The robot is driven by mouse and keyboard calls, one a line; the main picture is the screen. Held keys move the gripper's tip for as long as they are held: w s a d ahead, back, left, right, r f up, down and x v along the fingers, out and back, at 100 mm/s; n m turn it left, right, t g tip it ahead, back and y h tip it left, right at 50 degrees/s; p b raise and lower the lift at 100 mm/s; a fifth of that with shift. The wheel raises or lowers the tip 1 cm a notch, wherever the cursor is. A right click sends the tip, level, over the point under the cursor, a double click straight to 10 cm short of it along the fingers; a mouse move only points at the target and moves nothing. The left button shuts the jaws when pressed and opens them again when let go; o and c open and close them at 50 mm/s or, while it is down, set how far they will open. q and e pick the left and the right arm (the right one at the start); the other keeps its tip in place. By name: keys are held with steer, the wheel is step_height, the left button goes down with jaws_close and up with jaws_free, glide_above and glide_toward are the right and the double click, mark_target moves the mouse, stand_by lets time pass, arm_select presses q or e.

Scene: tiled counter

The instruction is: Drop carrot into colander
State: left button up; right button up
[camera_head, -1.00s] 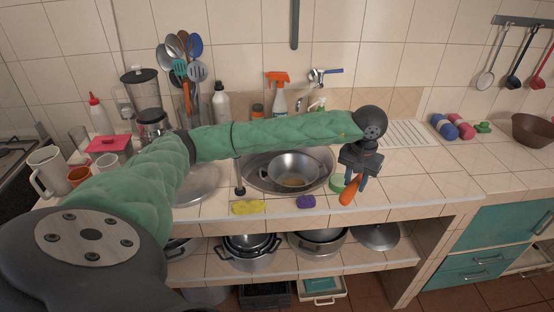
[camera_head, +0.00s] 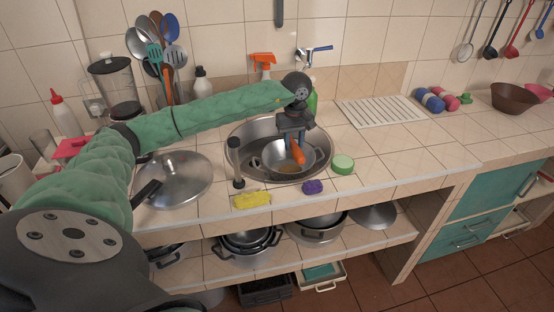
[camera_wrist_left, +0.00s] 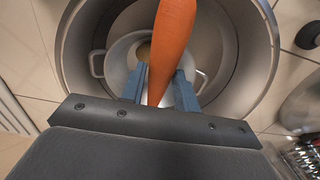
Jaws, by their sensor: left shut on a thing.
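My left gripper (camera_head: 294,145) is shut on the orange carrot (camera_head: 298,153) and holds it above the sink. The carrot also shows large in the left wrist view (camera_wrist_left: 173,45), between the blue fingers (camera_wrist_left: 160,88). The colander (camera_head: 309,160), a metal bowl with two handles, sits in the round sink basin, below the gripper and carrot. In the left wrist view the colander (camera_wrist_left: 122,62) lies behind the carrot, which hides part of it. Its bottom looks brownish. My right gripper is not in view.
The round sink (camera_head: 238,133) surrounds the colander. A yellow sponge (camera_head: 251,200), a purple sponge (camera_head: 313,187) and a green-and-white round item (camera_head: 343,164) lie along the front. A pan lid (camera_head: 180,178) lies left. A green bottle (camera_head: 312,98) stands behind.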

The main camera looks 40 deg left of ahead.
arm_select(q)
steer(key=s+a+f, duration=0.1)
steer(key=f, duration=0.1)
steer(key=s+a+f, duration=0.1)
steer(key=a+f, duration=0.1)
steer(key=s+a+f, duration=0.1)
steer(key=f, duration=0.1)
steer(key=shift+s+a+f, duration=0.15)
steer(key=shift+a+f, duration=0.15)
steer(key=shift+f, duration=0.05)
steer(key=shift+f+b, duration=0.3)
steer(key=shift+f, duration=0.15)
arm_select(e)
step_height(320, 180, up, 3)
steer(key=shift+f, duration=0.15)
arm_select(q)
steer(key=shift+f, duration=0.15)
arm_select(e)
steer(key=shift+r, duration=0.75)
